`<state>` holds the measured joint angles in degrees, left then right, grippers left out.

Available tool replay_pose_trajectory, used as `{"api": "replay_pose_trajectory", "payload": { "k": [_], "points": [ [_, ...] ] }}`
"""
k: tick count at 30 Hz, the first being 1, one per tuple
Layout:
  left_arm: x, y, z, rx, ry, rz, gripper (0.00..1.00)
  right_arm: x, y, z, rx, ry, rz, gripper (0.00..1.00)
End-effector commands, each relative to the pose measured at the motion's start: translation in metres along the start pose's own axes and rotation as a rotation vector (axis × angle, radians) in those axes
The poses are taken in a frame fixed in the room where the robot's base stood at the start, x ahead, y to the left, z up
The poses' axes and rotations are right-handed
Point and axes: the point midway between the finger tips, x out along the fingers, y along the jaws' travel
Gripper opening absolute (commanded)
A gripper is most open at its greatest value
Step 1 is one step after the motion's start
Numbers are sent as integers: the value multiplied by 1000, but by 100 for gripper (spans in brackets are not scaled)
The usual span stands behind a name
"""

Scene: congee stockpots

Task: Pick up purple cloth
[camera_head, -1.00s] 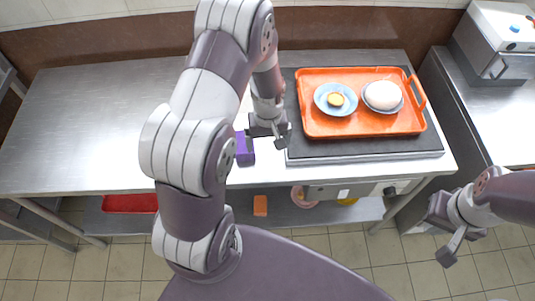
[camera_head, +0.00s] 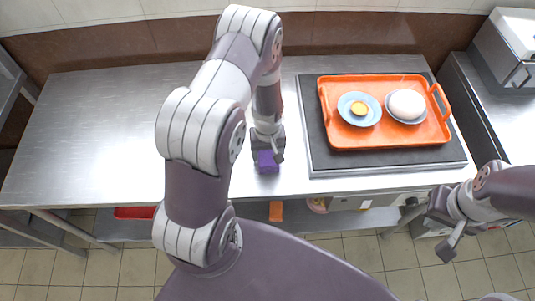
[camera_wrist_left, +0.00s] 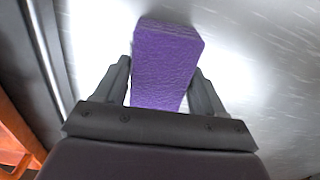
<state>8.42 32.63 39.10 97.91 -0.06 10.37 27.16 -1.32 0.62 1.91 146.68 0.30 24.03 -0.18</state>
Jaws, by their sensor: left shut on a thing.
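The purple cloth (camera_head: 267,163) is a small block-like folded piece near the front edge of the steel table. My left gripper (camera_head: 268,150) is directly over it, with its fingers pointing down. In the left wrist view the purple cloth (camera_wrist_left: 165,65) lies between the two fingers of my left gripper (camera_wrist_left: 166,85), which are shut on its sides. I cannot tell whether the cloth still touches the table. My right gripper (camera_head: 452,232) is in front of the table at the right, away from the cloth, and its fingers look spread with nothing between them.
An orange tray (camera_head: 385,142) on a dark griddle plate (camera_head: 330,163) stands to the right of the left gripper. It holds a blue plate (camera_head: 345,110) with a yellow item and a bowl with a white round item (camera_head: 407,104). The steel table's left side (camera_head: 100,130) is clear.

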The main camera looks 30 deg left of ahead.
Motion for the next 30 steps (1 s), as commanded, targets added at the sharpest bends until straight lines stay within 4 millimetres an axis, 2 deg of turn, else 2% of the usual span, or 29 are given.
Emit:
{"api": "replay_pose_trajectory", "payload": {
  "k": [7, 13, 24, 30],
  "points": [
    [-8, 0, -1, 0, 2, 1, 39, 2, 0, 0, 0, 0, 0, 0],
    [-41, 1, -1, 0, 5, 3, 39, 7, 0, 1, 0, 0, 0, 0],
    [-90, 87, 8, 5, 3, 2, 39, 24, 0, 3, 0, 0, 0, 0],
    [-107, 113, 11, 2, 1, 1, 39, 27, 0, 3, 0, 0, 0, 0]
  ]
}}
